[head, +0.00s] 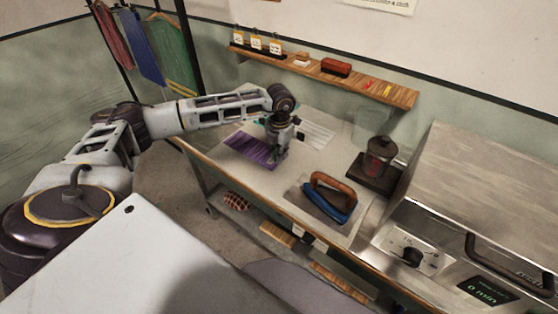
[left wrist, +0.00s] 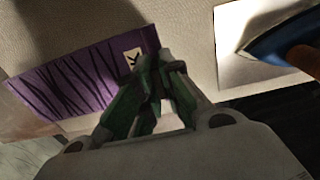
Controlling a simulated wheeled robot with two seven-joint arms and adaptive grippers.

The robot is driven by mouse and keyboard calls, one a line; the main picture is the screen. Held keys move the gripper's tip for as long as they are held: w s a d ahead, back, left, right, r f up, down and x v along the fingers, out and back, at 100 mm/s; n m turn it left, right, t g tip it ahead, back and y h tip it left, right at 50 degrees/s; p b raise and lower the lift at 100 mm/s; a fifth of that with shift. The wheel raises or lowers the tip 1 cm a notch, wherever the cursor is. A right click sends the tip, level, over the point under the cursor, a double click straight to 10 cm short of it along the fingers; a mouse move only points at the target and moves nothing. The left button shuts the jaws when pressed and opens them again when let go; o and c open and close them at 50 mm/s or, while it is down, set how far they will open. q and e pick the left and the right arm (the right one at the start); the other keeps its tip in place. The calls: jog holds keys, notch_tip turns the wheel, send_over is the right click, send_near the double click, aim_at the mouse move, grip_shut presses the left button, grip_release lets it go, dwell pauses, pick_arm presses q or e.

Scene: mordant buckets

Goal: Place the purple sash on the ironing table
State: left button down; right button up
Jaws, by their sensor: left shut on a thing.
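The purple sash (head: 250,149), with dark stripes, is at the left front part of the cream-topped ironing table (head: 322,160). It also shows in the left wrist view (left wrist: 75,85), with a small pale tag marked K at its right end. My left gripper (head: 277,156) is shut on the sash's right end, over the table; in the left wrist view the fingers (left wrist: 155,85) meet beside the tag and hide part of the cloth. The sash looks flat, at or very near the tabletop; I cannot tell whether it touches. My right gripper is not in view.
A blue iron (head: 333,198) with a brown handle rests on a metal plate to the right of the sash. Behind are a pale sheet (head: 315,134) and a dark jar-like device (head: 379,160). A metal machine (head: 455,220) stands at right. A wooden shelf (head: 320,70) runs above.

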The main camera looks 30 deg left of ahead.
pick_arm(q)
notch_tip(320, 180, down, 3)
jog(key=shift+f, duration=0.45)
jog(key=c, duration=1.6)
grip_release()
jog(key=shift+o, duration=0.2)
jog(key=shift+r, duration=0.2)
notch_tip(320, 180, up, 12)
jog(key=shift+d+f+b, duration=0.1)
jog(key=shift+b, duration=0.75)
